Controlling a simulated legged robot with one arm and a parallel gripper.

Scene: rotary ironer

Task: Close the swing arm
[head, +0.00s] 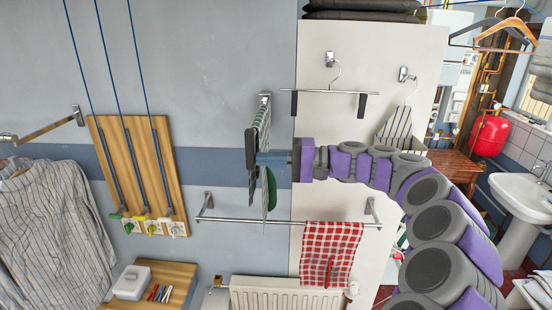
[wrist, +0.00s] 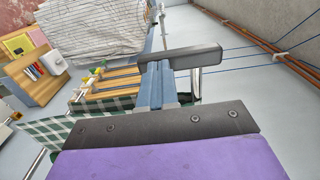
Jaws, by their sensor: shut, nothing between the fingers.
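A wall-mounted swing arm, its chrome bracket (head: 264,97) on the pale wall, appears to stand out toward the camera with a green checked cloth (head: 263,125) hanging from it. My gripper (head: 268,159) reaches in from the right, its blue-grey fingers level and crossing in front of the cloth. In the wrist view the fingers (wrist: 158,82) lie together, empty. A dark grey bar (head: 251,152) stands upright at their tips; it also shows in the wrist view (wrist: 195,57) beside a chrome post (wrist: 197,88). I cannot tell whether they touch. The cloth (wrist: 60,145) shows lower left there.
A chrome rail (head: 290,221) with a red checked towel (head: 332,248) runs below my gripper, above a radiator (head: 280,293). The wall between board and cloth is clear.

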